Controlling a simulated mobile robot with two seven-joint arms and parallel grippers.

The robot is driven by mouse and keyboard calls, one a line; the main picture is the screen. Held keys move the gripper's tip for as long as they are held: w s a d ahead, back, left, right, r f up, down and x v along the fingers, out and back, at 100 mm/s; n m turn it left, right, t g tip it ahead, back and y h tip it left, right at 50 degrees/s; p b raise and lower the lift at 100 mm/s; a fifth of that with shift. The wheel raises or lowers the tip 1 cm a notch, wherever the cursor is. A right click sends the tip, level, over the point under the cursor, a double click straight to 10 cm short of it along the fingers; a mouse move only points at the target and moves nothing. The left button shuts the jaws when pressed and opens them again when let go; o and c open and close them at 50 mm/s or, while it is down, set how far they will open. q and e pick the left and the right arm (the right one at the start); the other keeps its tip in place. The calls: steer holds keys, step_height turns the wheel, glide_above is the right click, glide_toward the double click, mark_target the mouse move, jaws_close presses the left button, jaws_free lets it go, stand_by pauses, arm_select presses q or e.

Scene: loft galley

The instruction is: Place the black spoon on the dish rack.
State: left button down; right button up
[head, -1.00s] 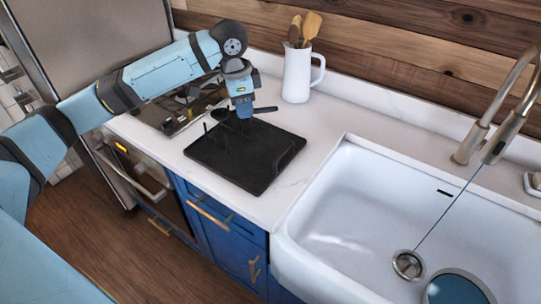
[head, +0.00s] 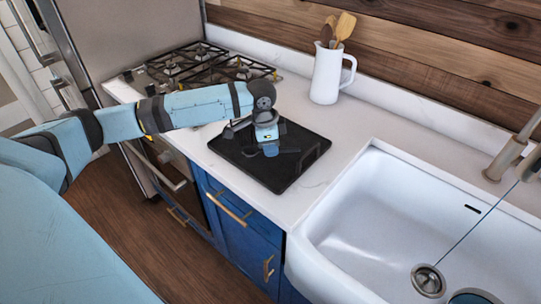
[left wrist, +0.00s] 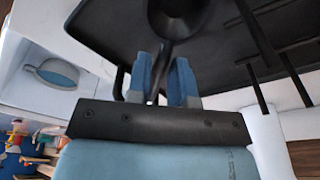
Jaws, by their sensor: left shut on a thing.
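The black spoon (left wrist: 178,18) is held in my left gripper (left wrist: 163,82), whose blue fingers are shut on it. In the left wrist view its bowl points away from the palm. In the head view my left gripper (head: 269,150) is over the black dish rack (head: 292,176), hiding part of it and most of the spoon. The rack lies flat on the counter; its dark base (left wrist: 105,22) and thin prongs show behind the spoon in the left wrist view. I cannot tell whether the spoon touches the rack. My right gripper is not in view.
A white sink (head: 385,205) is to the right of the rack, with a blue round item (head: 470,298) at its bottom edge. A white pitcher (head: 325,78) with wooden utensils stands behind. A gas stove (head: 190,65) is to the left. White counter is clear around the rack.

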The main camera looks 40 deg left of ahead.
mark_target(271, 163)
arm_select(q)
step_height(271, 163, down, 4)
steer(key=shift+r, duration=0.1)
steer(key=c, duration=1)
jaws_free()
steer(key=shift+r, duration=0.1)
steer(key=r, duration=0.4)
steer(key=a+r, duration=0.1)
steer(key=r, duration=0.2)
steer(key=s+r, duration=0.1)
steer(key=r, duration=0.3)
steer(key=shift+a+r, duration=0.15)
steer(key=shift+r, duration=0.2)
steer(key=shift+s+f, duration=0.1)
